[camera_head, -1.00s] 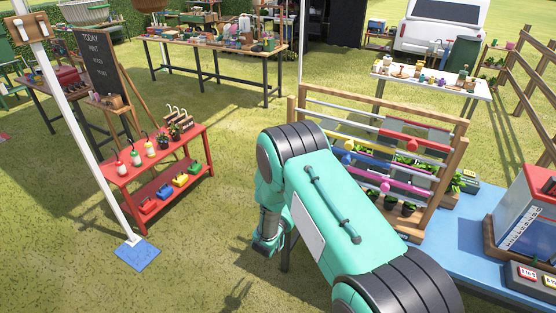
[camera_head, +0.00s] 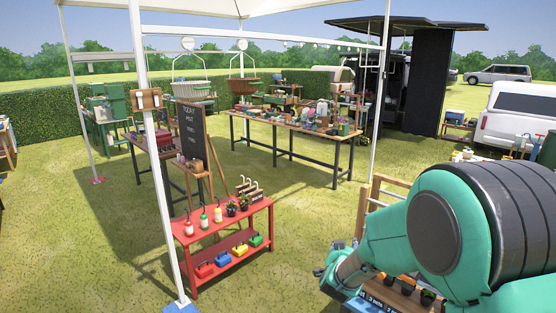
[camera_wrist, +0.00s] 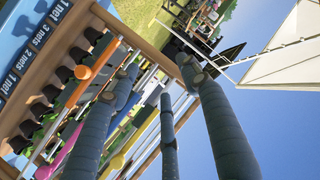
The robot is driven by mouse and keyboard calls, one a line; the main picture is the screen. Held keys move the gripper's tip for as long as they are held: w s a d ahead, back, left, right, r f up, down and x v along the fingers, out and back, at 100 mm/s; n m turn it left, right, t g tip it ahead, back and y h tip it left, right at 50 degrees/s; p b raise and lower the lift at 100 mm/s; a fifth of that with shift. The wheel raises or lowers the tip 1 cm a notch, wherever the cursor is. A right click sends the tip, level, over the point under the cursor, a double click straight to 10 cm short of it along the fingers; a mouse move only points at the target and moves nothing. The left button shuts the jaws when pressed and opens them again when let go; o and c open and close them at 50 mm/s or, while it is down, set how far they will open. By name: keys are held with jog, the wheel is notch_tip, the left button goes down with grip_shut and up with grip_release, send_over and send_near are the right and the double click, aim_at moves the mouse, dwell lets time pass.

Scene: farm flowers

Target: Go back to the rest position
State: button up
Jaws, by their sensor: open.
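My teal arm fills the lower right of the head view. My gripper (camera_head: 322,272) shows small at its left end, above the grass, just left of the wooden rack (camera_head: 376,200). In the wrist view, the dark blue-grey fingers of my gripper (camera_wrist: 158,72) are spread apart with nothing between them. The rack's coloured rods and a row of dark pots (camera_wrist: 62,92) show behind the left finger. I cannot tell from this view how far the fingers are from the rack. My arm hides much of the rack in the head view.
A red two-tier stand (camera_head: 225,232) with bottles and toolboxes stands on the grass left of my gripper. A white canopy pole (camera_head: 158,170) rises farther left. A long wooden table (camera_head: 290,124) stands behind. Open grass lies between the stand and my arm.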

jog(key=s+a+r+n+g+y, duration=0.2)
jog(key=s+a+r+y, duration=0.15)
jog(key=s+r, duration=0.5)
jog(key=s+a+r+n+g+y, duration=0.15)
jog(key=s+a+r, duration=0.25)
jog(key=s+r, duration=0.45)
jog(key=s+d+n+g, duration=0.1)
jog(key=s+d+g, duration=0.1)
jog(key=s, duration=1.4)
jog(key=s+d+n+g, duration=0.2)
jog(key=s, duration=1.4)
jog(key=shift+s+f, duration=0.2)
jog(key=shift+f, duration=0.2)
